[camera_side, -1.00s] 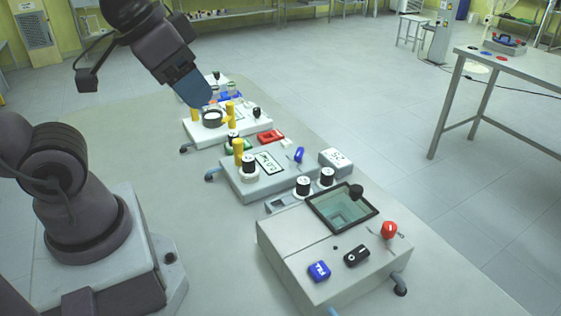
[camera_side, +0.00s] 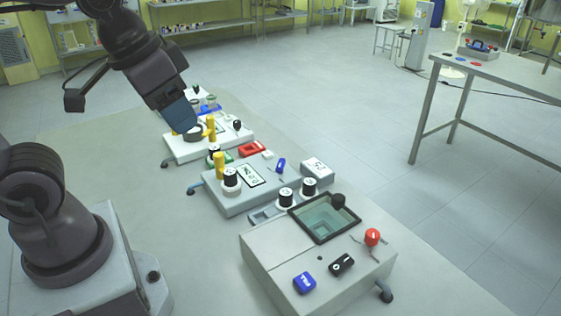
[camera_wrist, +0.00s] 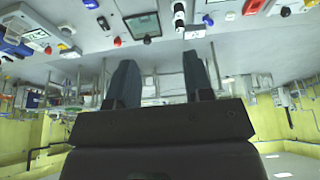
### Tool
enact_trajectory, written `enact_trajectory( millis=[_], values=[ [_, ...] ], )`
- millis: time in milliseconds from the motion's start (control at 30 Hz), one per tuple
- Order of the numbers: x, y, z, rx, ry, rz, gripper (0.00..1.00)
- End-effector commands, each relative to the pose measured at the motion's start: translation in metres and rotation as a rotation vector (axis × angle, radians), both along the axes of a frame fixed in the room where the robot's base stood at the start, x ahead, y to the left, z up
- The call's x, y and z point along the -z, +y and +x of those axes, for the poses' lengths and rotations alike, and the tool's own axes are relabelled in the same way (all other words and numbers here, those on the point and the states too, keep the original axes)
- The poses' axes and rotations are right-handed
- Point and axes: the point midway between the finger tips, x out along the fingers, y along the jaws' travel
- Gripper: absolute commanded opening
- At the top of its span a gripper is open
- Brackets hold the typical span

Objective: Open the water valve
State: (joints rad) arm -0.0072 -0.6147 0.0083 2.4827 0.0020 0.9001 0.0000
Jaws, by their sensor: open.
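Which part is the water valve is not marked clearly enough to tell. A small upright blue lever (camera_side: 280,165) stands on the right side of the grey middle unit (camera_side: 240,203). A blue knob (camera_side: 304,283) sits on the front face of the large bath unit (camera_side: 262,250), beside a black knob (camera_side: 342,264). A small blue part also shows in the wrist view (camera_wrist: 208,20). My gripper (camera_side: 190,128) is over the white rear unit (camera_side: 176,152), away from both blue parts. Its two fingers stand apart and empty in the wrist view (camera_wrist: 160,82).
A red knob (camera_side: 372,237) sits on the bath unit's right side. Yellow posts (camera_side: 219,165) and black-topped white cylinders (camera_side: 309,187) rise from the units. A red tray (camera_side: 252,149) lies between units. A metal table (camera_side: 500,85) stands at the right; the floor between is clear.

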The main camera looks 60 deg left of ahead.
Motion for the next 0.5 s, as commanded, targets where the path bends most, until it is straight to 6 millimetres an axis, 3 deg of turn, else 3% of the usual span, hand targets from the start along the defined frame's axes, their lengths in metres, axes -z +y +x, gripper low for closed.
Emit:
enact_trajectory(
  millis=[267, 500],
  values=[
    [0.047, 0.028, 0.067, -0.124, 0.198, 0.03, 0.47],
    [0.107, 0.064, 0.136, -0.34, 0.244, 0.072, 0.47]
  ],
)
